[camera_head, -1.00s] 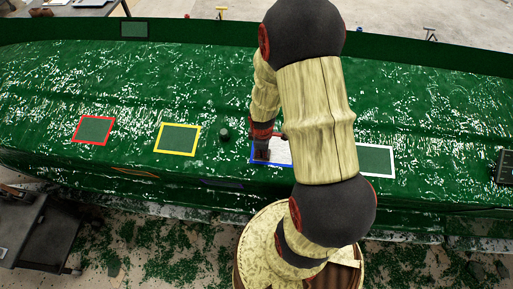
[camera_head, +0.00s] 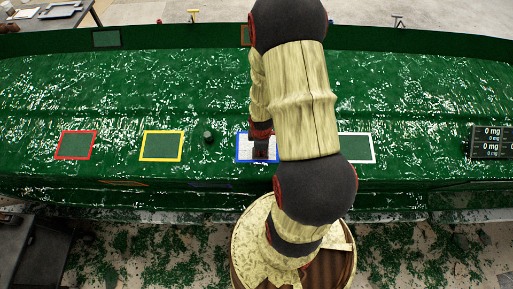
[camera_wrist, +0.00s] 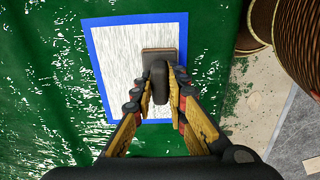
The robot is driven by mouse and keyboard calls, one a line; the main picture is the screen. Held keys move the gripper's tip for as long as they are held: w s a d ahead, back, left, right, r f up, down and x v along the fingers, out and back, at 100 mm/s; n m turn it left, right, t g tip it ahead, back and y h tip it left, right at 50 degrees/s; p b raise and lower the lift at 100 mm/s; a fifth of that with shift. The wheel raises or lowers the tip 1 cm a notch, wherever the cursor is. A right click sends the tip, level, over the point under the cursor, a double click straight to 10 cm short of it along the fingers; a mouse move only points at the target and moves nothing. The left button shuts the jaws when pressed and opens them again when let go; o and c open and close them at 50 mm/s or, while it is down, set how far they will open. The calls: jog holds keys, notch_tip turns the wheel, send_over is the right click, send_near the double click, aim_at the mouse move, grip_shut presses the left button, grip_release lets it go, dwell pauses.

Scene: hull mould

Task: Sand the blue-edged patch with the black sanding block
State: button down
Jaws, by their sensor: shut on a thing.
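The blue-edged patch (camera_head: 242,149) lies on the green hull mould, partly hidden behind my arm in the head view. In the wrist view the patch (camera_wrist: 112,65) has a whitish, streaked surface inside a blue border. My gripper (camera_wrist: 161,92) is shut on the dark handle of the sanding block (camera_wrist: 150,54). The block's flat plate looks dark grey-brown and lies over the right part of the patch in the wrist view. It seems to rest on the surface, but contact cannot be seen for certain. In the head view my gripper (camera_head: 263,146) hides most of the block.
Red-edged (camera_head: 76,145), yellow-edged (camera_head: 162,146) and white-edged (camera_head: 357,148) patches lie along the same hull. A black display (camera_head: 490,142) reading 0 mg stands at right.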

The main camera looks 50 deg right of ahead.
jog(key=shift+s+d+p, duration=0.65)
jog(key=shift+s+d, duration=0.45)
jog(key=shift+s, duration=0.2)
jog(key=shift+s+d+p, duration=0.65)
jog(key=shift+s+d, duration=0.45)
jog(key=shift+s, duration=0.15)
jog(key=shift+w+d+r+p, duration=0.25)
jog(key=shift+w+d+p, duration=0.25)
jog(key=shift+d+p, duration=0.15)
jog(key=shift+w+d+p, duration=0.65)
jog(key=shift+w+a+f+b, duration=0.1)
jog(key=shift+w+a+b, duration=0.65)
jog(key=shift+w+a, duration=0.75)
jog(key=shift+w+a+b, duration=0.4)
jog(key=shift+w+a, duration=0.95)
jog(key=shift+w, duration=0.2)
jog(key=shift+w+a+b, duration=0.4)
jog(key=shift+w+a, duration=0.9)
jog(key=shift+w, duration=0.2)
jog(key=shift+w+a+b, duration=0.45)
jog(key=shift+w+a, duration=0.9)
jog(key=shift+w+d+p, duration=0.2)
jog(key=shift+p, duration=0.2)
jog(key=shift+w+d+r+p, duration=0.3)
jog(key=shift+w+d+p, duration=0.3)
jog(key=shift+p, duration=0.05)
jog(key=shift+w+d+p, duration=0.3)
jog(key=shift+w+d, duration=0.05)
jog(key=shift+s, duration=0.1)
